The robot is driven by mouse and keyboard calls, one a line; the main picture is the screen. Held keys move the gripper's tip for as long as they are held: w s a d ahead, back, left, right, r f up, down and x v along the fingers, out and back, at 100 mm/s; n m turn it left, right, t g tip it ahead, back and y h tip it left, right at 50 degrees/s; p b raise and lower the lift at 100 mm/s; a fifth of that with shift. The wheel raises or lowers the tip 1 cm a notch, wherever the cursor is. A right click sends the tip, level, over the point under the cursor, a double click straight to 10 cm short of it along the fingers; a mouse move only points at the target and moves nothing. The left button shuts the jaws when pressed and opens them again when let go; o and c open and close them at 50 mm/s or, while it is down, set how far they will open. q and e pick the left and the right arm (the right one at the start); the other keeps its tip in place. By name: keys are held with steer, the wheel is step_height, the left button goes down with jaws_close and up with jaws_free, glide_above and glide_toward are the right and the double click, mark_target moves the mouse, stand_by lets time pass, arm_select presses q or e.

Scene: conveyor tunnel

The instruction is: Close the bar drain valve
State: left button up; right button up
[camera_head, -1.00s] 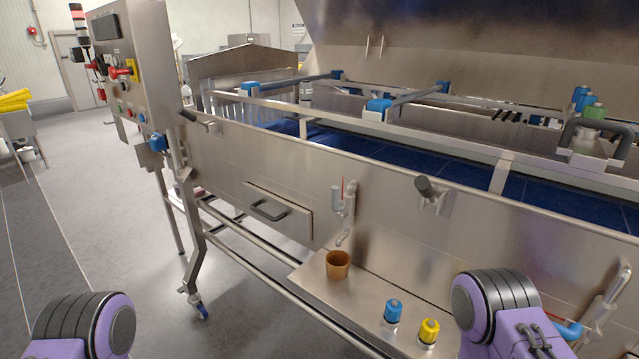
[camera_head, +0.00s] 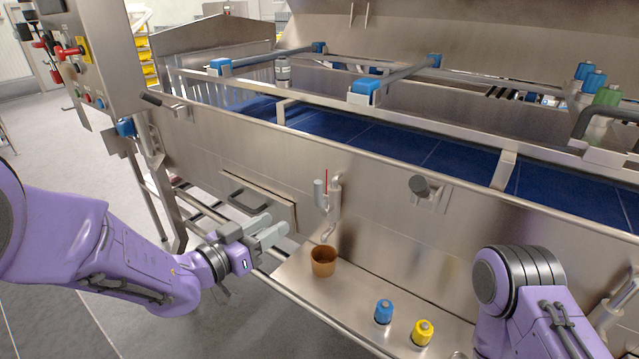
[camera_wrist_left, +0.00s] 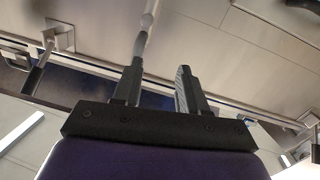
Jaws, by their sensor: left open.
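A metal drain valve (camera_head: 332,208) with a thin upright red bar (camera_head: 327,183) is on the front panel of the conveyor, its outlet bent down above a brown cup (camera_head: 323,260). My left gripper (camera_head: 273,228) is open and empty, in front of the panel, left of the valve and the cup. In the left wrist view the two fingers (camera_wrist_left: 157,72) are apart, and a grey pipe-like part (camera_wrist_left: 145,30) shows beyond them; I cannot tell whether it is the valve. My right arm is at the lower right, its gripper out of frame.
A drawer (camera_head: 258,200) with a dark handle is just behind my left gripper. A blue-capped (camera_head: 384,311) and a yellow-capped part (camera_head: 422,332) stand on the steel shelf (camera_head: 300,285). A dark knob (camera_head: 420,186) sticks out of the panel to the right.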

mark_target(315, 189)
arm_select(q)
step_height(315, 189, up, 5)
steer(key=d+m+g+h, duration=0.1)
steer(key=d+m+h, duration=0.1)
steer(key=d+m, duration=0.1)
steer(key=p+x, duration=0.3)
steer(key=x, duration=0.6)
steer(key=shift+r+p, duration=0.1)
steer(key=shift+p, duration=0.25)
steer(key=shift+w+d, duration=0.15)
steer(key=shift+w, duration=0.05)
jaws_close()
